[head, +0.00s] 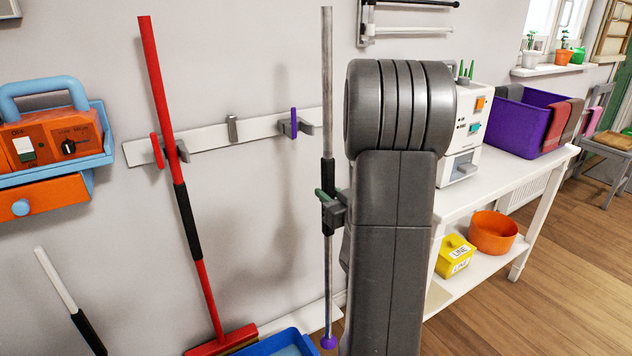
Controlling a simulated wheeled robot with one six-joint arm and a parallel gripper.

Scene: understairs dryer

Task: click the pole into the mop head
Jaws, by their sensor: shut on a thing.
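The grey pole (327,90) stands upright in front of the wall, with a black grip sleeve at mid-length and a purple tip (328,342) at its lower end. My gripper (328,204) is shut on the pole at the black sleeve. My arm covers the area just right of the pole. I cannot make out a mop head; the floor below the purple tip is cut off by the frame's lower edge.
A red broom (200,270) leans on the wall rail (205,140), left of the pole. A blue tray (285,344) lies close left of the purple tip. A white pole (55,279) is at lower left. A white table (500,185) stands right of my arm. Wooden floor lies open at lower right.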

